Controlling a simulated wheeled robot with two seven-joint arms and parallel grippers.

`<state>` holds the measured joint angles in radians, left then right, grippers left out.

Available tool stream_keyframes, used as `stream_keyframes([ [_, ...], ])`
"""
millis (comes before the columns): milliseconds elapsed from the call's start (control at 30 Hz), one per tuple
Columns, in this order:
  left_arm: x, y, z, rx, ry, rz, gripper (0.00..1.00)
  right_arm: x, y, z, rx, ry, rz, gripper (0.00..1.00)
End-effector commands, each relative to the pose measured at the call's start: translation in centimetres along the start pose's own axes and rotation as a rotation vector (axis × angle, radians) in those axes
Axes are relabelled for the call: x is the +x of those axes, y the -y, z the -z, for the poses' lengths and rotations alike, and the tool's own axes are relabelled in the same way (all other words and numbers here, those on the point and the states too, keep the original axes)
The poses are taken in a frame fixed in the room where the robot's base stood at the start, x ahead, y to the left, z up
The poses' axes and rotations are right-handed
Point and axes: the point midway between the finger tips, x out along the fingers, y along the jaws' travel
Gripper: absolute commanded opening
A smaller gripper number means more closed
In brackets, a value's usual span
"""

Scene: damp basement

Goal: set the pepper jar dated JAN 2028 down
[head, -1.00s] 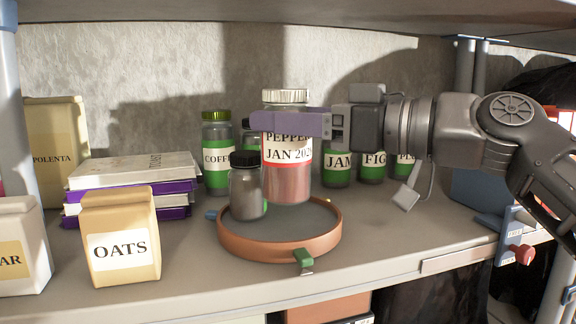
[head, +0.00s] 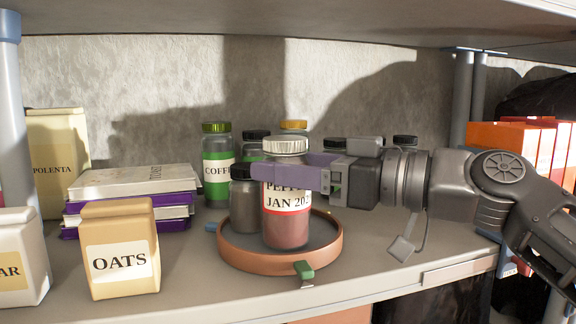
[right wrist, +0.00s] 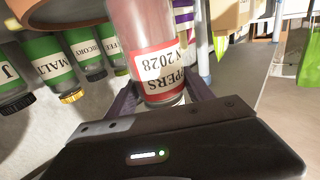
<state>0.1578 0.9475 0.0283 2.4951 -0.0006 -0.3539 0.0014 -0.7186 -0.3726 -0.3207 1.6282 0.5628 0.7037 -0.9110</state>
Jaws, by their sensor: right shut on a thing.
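My left gripper is not in view.
Behind the tray stand several jars, including a green-lidded coffee jar (head: 217,165). Books (head: 130,195), an oats bag (head: 119,250) and a polenta bag (head: 57,155) are at left. A green tab (head: 304,270) is on the tray's front rim. The upper shelf hangs overhead.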

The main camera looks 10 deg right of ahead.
Motion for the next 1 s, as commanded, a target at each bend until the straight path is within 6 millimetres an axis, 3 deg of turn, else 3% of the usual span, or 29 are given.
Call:
stream_keyframes([
  [167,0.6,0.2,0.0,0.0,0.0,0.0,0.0,-0.1,0.0,-0.3,0.0,-0.004,-0.001,0.0],
  [200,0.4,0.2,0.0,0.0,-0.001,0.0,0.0,0.0,0.0,-0.3,0.0,0.0,0.0,0.63],
  [433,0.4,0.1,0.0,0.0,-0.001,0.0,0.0,0.0,0.0,-0.3,0.0,0.0,0.0,0.82],
  [833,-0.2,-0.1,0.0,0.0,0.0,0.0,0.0,0.0,0.0,0.2,0.0,0.0,0.0,0.83],
  [1000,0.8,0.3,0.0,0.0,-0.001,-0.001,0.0,-2.2,-0.1,-0.1,-0.001,-0.004,-0.003,0.83],
])
